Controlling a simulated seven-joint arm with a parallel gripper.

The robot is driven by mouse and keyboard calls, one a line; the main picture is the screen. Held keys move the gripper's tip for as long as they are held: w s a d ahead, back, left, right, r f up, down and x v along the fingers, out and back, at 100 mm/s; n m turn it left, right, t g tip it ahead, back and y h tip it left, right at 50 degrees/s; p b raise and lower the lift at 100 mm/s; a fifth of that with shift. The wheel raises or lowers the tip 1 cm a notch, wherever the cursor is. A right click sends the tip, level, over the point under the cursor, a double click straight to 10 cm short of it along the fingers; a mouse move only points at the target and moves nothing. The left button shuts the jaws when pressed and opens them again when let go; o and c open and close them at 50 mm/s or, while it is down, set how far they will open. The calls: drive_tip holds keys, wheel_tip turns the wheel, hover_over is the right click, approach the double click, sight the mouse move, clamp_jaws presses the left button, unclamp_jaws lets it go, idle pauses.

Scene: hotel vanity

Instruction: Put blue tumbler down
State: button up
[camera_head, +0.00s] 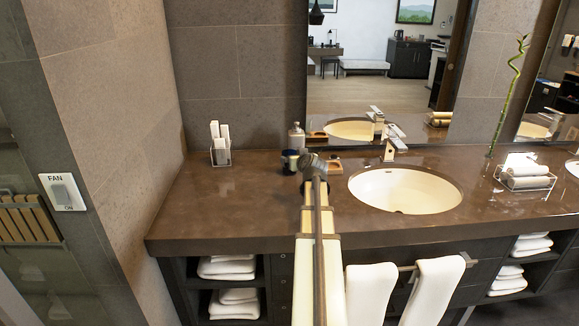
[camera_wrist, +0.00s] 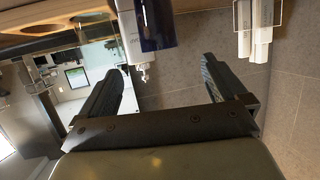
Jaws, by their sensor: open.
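The dark blue tumbler (camera_head: 288,162) stands on the brown counter, just left of my gripper and partly hidden by it in the head view. In the wrist view the tumbler (camera_wrist: 156,24) is at the top centre, ahead of the fingers. My gripper (camera_head: 311,164) is over the counter at the left of the sink. In the wrist view my gripper (camera_wrist: 163,62) has its two fingers spread wide with nothing between them. The tumbler appears just beyond the fingertips; whether a finger touches it cannot be told.
A pale bottle (camera_head: 296,136) stands behind the tumbler, with a small wooden tray (camera_head: 332,165) to the right. The oval sink (camera_head: 405,190) and its faucet (camera_head: 392,147) are farther right. A clear holder (camera_head: 221,151) stands at the back left. The left counter (camera_head: 225,205) is bare.

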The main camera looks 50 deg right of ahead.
sight(287, 154)
drive_tip(key=x, duration=1.3)
drive_tip(key=shift+w+d, duration=0.25)
drive_tip(key=shift+w, duration=0.05)
drive_tip(key=c, duration=1.3)
drive_tip(key=shift+r+n+y, duration=0.5)
drive_tip(key=shift+r, duration=4.3)
drive_tip(key=shift+t, duration=0.3)
drive_tip(key=shift+a+f, duration=0.15)
drive_tip(key=shift+f, duration=2.2)
drive_tip(key=shift+a+f, duration=0.1)
drive_tip(key=shift+f, duration=2.25)
